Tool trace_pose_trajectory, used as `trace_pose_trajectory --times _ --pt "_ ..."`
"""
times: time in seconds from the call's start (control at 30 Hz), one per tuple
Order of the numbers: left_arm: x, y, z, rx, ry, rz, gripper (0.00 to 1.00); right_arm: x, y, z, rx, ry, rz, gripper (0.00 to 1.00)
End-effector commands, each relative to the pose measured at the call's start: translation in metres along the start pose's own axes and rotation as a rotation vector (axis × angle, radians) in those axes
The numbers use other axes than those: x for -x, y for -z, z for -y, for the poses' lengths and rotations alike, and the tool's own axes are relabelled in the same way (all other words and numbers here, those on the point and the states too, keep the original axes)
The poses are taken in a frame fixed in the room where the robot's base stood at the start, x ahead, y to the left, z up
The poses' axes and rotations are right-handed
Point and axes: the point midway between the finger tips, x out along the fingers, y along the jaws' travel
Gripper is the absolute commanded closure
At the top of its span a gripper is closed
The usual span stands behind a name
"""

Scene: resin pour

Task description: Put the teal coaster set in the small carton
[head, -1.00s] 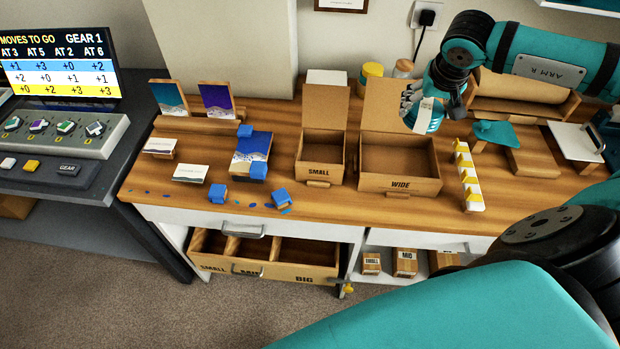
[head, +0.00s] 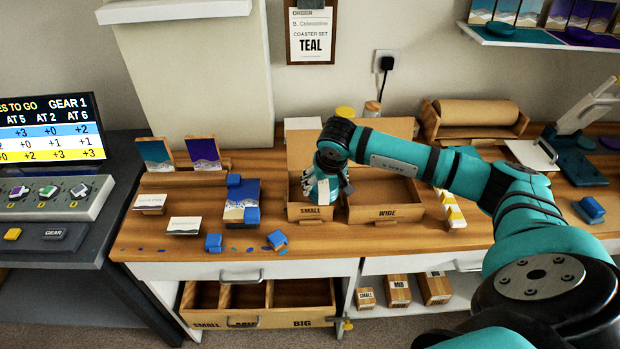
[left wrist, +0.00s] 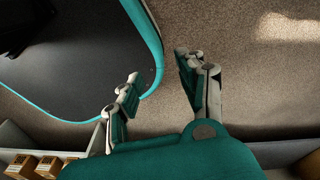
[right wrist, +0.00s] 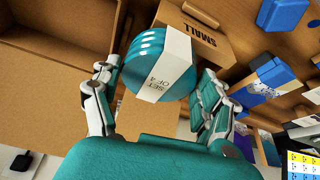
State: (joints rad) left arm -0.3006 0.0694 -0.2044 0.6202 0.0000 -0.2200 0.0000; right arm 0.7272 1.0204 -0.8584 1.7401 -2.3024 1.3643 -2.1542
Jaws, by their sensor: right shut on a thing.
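The teal coaster set (right wrist: 151,68) is a round teal stack with a white band reading "SET OF 4". My right gripper (right wrist: 155,85) is shut on it, with a finger on each side. In the head view the coaster set (head: 322,190) and right gripper (head: 325,175) are over the small carton (head: 310,213), an open box labelled SMALL. I cannot tell how far the set is below its rim. The wide carton (head: 385,213) stands open just to the right. My left gripper (left wrist: 160,95) is open and empty above the floor.
An order sheet (head: 312,35) on the wall reads "COASTER SET TEAL". Blue clamps (head: 214,243) and a seascape panel (head: 240,200) lie left of the cartons. A white and yellow strip (head: 452,210) stands right of the wide carton. The drawer (head: 262,305) below is open.

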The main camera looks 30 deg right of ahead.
Motion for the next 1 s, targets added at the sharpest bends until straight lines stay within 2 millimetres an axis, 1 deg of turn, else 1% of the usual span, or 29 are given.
trace_pose_trajectory --times 0.03,0.1,0.2,0.4,0.5,0.63,0.73,0.9,1.0 --pt "0.007 0.0 0.002 -0.001 0.002 0.0 0.6 -0.002 0.012 0.009 -0.004 0.005 0.001 0.66" --pt "0.011 0.0 0.004 -0.002 0.005 0.001 0.6 -0.008 0.022 0.015 -0.004 0.003 0.0 0.66" --pt "0.013 0.0 0.008 -0.002 0.009 0.002 0.6 -0.015 0.032 0.021 -0.003 0.003 0.0 0.66" --pt "0.017 -0.001 0.011 0.0 0.013 0.002 0.6 -0.022 0.044 0.029 -0.002 0.003 -0.001 0.66" --pt "0.026 0.0 0.011 0.0 0.013 0.003 0.6 -0.037 0.035 0.028 0.0 -0.001 0.005 0.66" --pt "0.031 0.001 0.011 0.001 0.013 0.002 0.6 -0.051 0.029 0.028 -0.001 0.0 0.002 0.66" --pt "0.03 0.001 0.011 0.001 0.013 0.002 0.6 -0.055 0.029 0.027 -0.001 0.001 -0.001 0.66" --pt "0.029 0.001 0.011 0.001 0.013 0.002 0.6 -0.055 0.029 0.027 -0.001 0.001 -0.001 0.66" --pt "0.026 0.001 0.011 0.001 0.013 0.002 0.6 -0.058 0.027 0.027 -0.001 0.001 -0.001 0.66"
